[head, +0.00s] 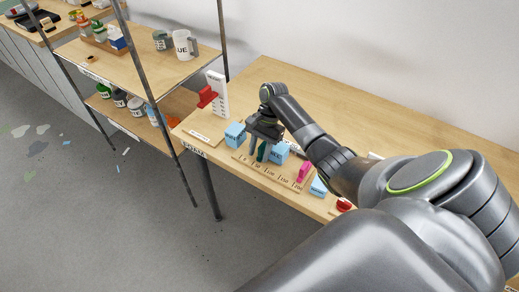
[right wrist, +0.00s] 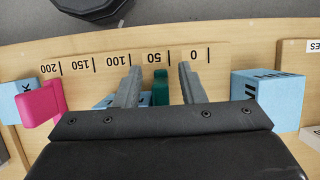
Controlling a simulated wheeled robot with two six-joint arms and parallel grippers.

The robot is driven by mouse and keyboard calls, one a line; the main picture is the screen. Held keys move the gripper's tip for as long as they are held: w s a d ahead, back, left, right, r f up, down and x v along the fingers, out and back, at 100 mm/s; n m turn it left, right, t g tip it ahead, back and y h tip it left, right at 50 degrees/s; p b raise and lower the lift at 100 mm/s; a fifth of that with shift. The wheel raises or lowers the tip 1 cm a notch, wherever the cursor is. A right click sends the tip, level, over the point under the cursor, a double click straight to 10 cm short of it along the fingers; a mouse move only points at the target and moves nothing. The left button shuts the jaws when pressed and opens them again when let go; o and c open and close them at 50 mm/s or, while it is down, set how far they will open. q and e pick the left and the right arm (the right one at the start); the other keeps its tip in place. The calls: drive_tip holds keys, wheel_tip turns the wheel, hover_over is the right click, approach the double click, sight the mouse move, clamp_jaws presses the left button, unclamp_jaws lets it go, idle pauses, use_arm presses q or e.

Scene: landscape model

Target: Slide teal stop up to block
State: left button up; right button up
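The teal stop (right wrist: 160,86) stands near the 50 mark of a wooden scale board (right wrist: 85,62). It also shows in the head view (head: 263,152), partly behind my fingers. My right gripper (right wrist: 158,72) is open, with one finger on each side of the stop and a visible gap to each. A blue block (head: 279,152) sits on the board beside the stop, toward the higher numbers; in the right wrist view it is mostly hidden behind a finger. I cannot tell whether block and stop touch. My left gripper is not in view.
A pink stop (head: 304,172) stands farther along the scale. Other blue blocks (head: 235,134) (head: 318,187) sit beyond the board's two ends. A white upright scale with a red piece (head: 208,96) stands at the table's left end.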

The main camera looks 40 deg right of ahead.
drive_tip(key=v, duration=0.9)
drive_tip(key=shift+w+d+r, duration=0.15)
drive_tip(key=shift+r, duration=0.05)
drive_tip(key=p+v, duration=0.5)
drive_tip(key=v, duration=0.3)
drive_tip(key=shift+f, duration=0.1)
